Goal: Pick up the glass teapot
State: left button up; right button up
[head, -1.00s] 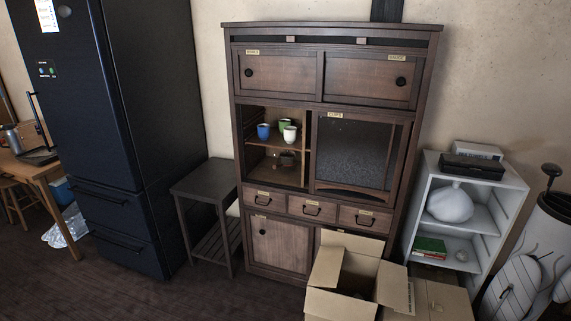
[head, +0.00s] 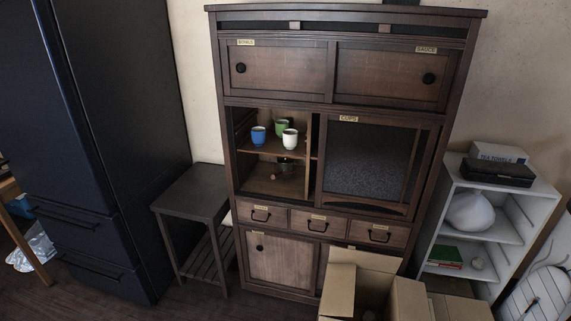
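The glass teapot (head: 286,164) appears as a small, dark, see-through shape on the lower shelf inside the open left part of the wooden cabinet (head: 274,246). It is dim and its outline is hard to make out. On the shelf above it stand a blue cup (head: 258,136), a green cup (head: 282,128) and a white cup (head: 290,139). A sliding door with a speckled pane (head: 368,162) covers the right part of that level. Neither of my grippers is in the head view.
A dark side table (head: 190,190) stands left of the cabinet, beside a tall dark fridge (head: 110,120). Open cardboard boxes (head: 340,290) stand on the floor before the cabinet's lower right. A white shelf unit (head: 510,218) stands at right. Floor shows before the side table.

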aim_at(283, 172)
jog(key=i+j+z, duration=0.15)
jog(key=i+j, duration=0.35)
jog(key=i+j+z, duration=0.15)
jog(key=i+j, duration=0.4)
jog(key=i+j+z, duration=0.15)
jog(key=i+j, duration=0.45)
jog(key=i+j+z, duration=0.15)
jog(key=i+j, duration=0.35)
jog(key=j, duration=0.15)
